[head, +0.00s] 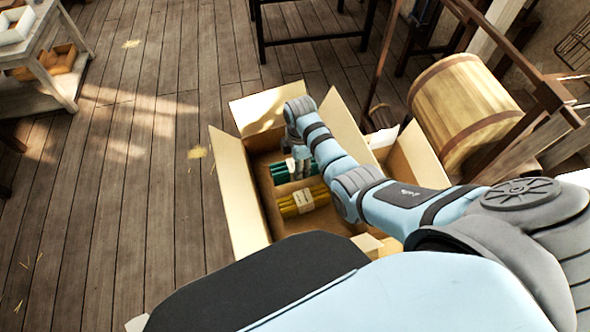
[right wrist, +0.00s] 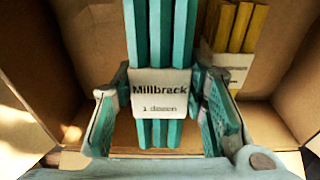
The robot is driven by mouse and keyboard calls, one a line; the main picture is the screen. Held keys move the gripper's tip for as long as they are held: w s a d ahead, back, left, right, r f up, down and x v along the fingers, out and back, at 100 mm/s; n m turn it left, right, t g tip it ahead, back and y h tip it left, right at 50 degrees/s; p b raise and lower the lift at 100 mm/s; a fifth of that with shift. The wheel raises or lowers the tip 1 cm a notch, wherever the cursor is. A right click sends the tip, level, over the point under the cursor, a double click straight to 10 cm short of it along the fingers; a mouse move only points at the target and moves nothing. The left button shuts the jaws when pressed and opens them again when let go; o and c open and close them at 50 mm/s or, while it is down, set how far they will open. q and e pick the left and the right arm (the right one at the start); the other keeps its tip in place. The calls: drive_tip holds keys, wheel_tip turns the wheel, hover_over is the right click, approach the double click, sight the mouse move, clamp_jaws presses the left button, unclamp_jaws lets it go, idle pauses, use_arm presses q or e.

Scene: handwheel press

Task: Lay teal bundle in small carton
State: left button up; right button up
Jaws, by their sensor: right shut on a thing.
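The teal bundle (head: 280,174) of sticks has a white paper band reading "Millbrack 1 dozen". It is inside an open cardboard carton (head: 236,186) in the head view. My right gripper (head: 300,162) reaches down into this carton and is shut on the teal bundle, one finger on each side of the band. The right wrist view shows the bundle (right wrist: 160,35) between the fingers (right wrist: 160,98). I cannot tell whether the bundle touches the carton floor. My left gripper is not in view.
A yellow bundle (head: 297,203) with a pale band lies in the carton near the teal one. More open cardboard (head: 415,160) stands to the right, partly behind my arm. The plank floor (head: 120,200) at left is clear.

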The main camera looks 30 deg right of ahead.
wheel_tip(320, 180, down, 3)
drive_tip(key=shift+r+b, duration=0.1)
drive_tip(key=shift+b, duration=0.5)
drive_tip(key=shift+r, duration=0.2)
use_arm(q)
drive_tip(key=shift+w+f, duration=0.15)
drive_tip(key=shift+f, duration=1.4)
use_arm(e)
drive_tip(key=shift+f, duration=0.45)
drive_tip(key=shift+f, duration=0.1)
drive_tip(key=o, duration=1.3)
